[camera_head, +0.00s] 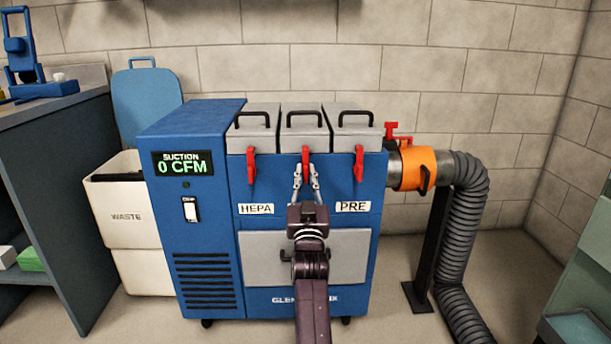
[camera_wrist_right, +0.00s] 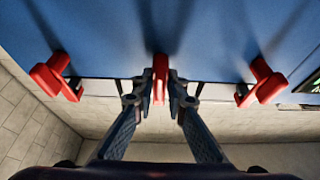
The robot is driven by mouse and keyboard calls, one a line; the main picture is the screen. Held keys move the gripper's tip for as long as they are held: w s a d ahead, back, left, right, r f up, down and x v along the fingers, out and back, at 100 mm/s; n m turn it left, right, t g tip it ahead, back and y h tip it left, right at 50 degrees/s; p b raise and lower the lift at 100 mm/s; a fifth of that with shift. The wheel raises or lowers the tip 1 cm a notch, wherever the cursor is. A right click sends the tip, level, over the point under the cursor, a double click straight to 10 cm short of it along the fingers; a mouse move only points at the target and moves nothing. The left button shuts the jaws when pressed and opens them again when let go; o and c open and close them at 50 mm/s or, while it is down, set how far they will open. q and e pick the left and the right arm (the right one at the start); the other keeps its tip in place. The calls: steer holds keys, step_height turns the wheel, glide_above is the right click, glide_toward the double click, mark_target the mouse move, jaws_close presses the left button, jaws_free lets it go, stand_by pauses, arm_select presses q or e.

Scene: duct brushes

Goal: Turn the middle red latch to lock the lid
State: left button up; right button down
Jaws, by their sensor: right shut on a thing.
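The middle red latch (camera_head: 306,163) hangs down on the front of the blue suction machine, below the middle grey lid (camera_head: 304,121). My right gripper (camera_head: 307,181) reaches up from below and is shut on this latch. In the right wrist view the middle latch (camera_wrist_right: 160,78) stands between the two fingers of my right gripper (camera_wrist_right: 160,90). The left red latch (camera_head: 251,166) and right red latch (camera_head: 359,164) also point down; they flank the middle one in the wrist view. All three lids look closed. My left gripper is not in view.
The blue machine (camera_head: 205,240) stands on the floor against a block wall. An orange collar (camera_head: 418,168) and grey hose (camera_head: 463,230) are at its right. A white waste bin (camera_head: 127,205) and a dark workbench (camera_head: 50,190) are at the left.

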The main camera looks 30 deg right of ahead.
mark_target(305, 166)
steer(key=shift+f, duration=0.15)
steer(key=c, duration=2)
jaws_free()
steer(key=shift+c, duration=0.2)
steer(key=shift+r, duration=0.35)
step_height(305, 166, up, 9)
steer(key=shift+r, duration=0.2)
